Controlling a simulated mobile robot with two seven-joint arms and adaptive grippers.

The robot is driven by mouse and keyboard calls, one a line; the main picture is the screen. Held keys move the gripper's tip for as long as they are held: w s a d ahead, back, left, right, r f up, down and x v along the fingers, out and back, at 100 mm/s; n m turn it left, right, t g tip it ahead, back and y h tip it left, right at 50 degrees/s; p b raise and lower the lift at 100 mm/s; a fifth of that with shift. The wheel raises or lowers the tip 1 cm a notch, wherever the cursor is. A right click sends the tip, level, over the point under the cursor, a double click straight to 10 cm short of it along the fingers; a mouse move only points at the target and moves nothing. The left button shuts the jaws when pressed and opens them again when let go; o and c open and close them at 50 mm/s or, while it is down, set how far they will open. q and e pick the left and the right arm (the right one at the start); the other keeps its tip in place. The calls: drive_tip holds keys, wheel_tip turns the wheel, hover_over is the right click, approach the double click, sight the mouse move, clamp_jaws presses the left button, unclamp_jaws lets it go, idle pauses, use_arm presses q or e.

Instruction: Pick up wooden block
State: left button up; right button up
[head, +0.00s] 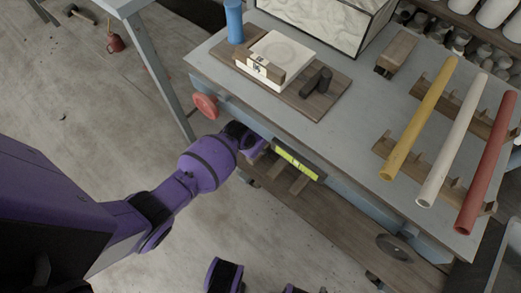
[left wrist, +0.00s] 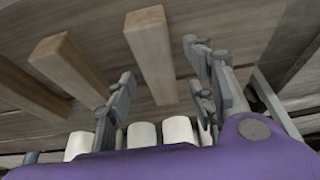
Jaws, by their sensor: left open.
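In the left wrist view, a light wooden block (left wrist: 151,50) stands out from a wooden surface, with its long side running between my left gripper's fingers. Two similar wooden pieces, one nearer (left wrist: 68,66) and one at the far left (left wrist: 25,90), lie to its left. My left gripper (left wrist: 162,88) is open, its two grey fingers apart on either side of the block; I cannot tell whether they touch it. In the head view, my left arm reaches under the workbench's front edge, where wooden pieces (head: 300,184) show on the lower shelf; the fingertips are hidden. My right gripper is not seen.
The workbench (head: 335,130) overhangs the lower shelf (head: 345,222). A yellow-green level (head: 297,165) sits at its front edge. Yellow, white and red tubes (head: 418,118) rest on racks at right. White cylinders (left wrist: 142,135) show near the gripper base.

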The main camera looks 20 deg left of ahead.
use_arm(q)
drive_tip(key=shift+f, duration=0.25)
drive_tip(key=shift+w, duration=0.1)
drive_tip(key=shift+r, duration=0.1)
drive_tip(key=c, duration=1.3)
drive_tip(key=shift+o, duration=0.2)
